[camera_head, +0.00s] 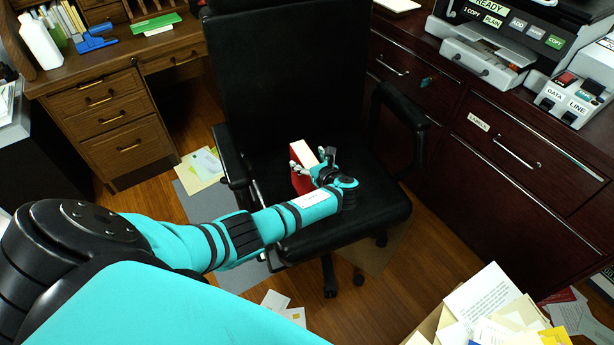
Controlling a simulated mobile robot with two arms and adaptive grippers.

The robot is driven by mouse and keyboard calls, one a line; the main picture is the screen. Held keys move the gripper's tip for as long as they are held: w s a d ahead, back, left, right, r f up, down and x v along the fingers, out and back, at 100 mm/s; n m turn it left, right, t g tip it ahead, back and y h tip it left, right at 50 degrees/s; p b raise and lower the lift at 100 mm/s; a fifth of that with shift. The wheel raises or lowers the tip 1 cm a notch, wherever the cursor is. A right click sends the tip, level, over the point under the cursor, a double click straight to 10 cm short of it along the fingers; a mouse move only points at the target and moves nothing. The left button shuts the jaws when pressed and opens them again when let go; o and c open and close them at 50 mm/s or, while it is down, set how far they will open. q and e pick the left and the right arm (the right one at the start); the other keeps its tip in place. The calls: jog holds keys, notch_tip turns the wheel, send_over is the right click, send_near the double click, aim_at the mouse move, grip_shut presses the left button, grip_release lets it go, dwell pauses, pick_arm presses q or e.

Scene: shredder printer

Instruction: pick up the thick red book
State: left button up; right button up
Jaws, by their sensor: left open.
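The thick red book (301,182) stands upright on the seat of the black office chair (376,207). Its red cover and pale page edge show. My left arm reaches in from the left, and my left gripper (311,162) is at the book, with its fingers open around the book's upper part. I cannot tell whether the fingers touch it. The gripper hides part of the book's right side. My right gripper is not in view.
The chair has armrests on the left (232,160) and right (404,108). A wooden desk (110,110) stands at the left and a dark cabinet (510,140) with a printer (484,58) at the right. A box of papers (480,315) is at the lower right. Papers lie on the floor.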

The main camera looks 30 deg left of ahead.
pick_arm(q)
jog(key=shift+w+a+f, duration=0.1)
jog(key=shift+w+a, duration=0.05)
jog(key=shift+a, duration=0.1)
grip_shut()
jog(key=shift+r, duration=0.2)
dwell(0.3)
